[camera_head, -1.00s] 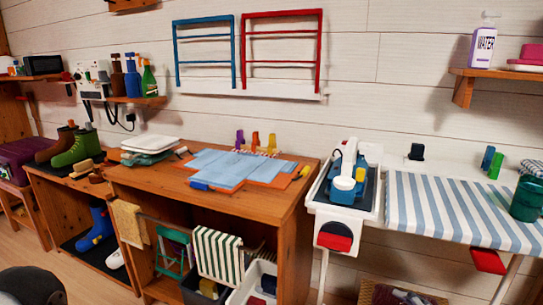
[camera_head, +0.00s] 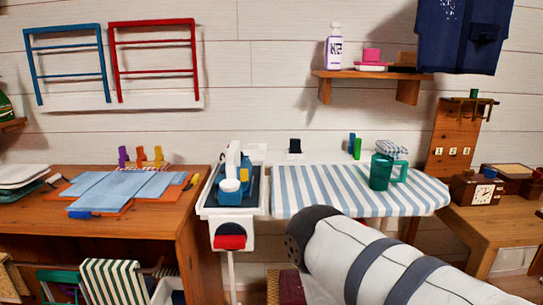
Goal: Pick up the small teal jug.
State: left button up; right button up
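A teal jug (camera_head: 380,172) stands upright on the striped ironing board (camera_head: 310,190), right of the board's middle. A lighter teal handle-like loop shows at its right side; I cannot tell whether it belongs to the jug. One of my arms, white with dark bands, comes in from the lower right, in front of the board and well short of the jug in the picture. Neither of my grippers shows, so their state is hidden.
A white stand with a blue appliance (camera_head: 229,186) is left of the board. Green and blue pegs (camera_head: 357,148) stand behind it. A clock box (camera_head: 474,190) sits on a wooden table at right. A wooden desk (camera_head: 150,218) with blue cloth is at left.

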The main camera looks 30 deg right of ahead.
aim_at(382, 165)
jog(key=z, duration=1.7)
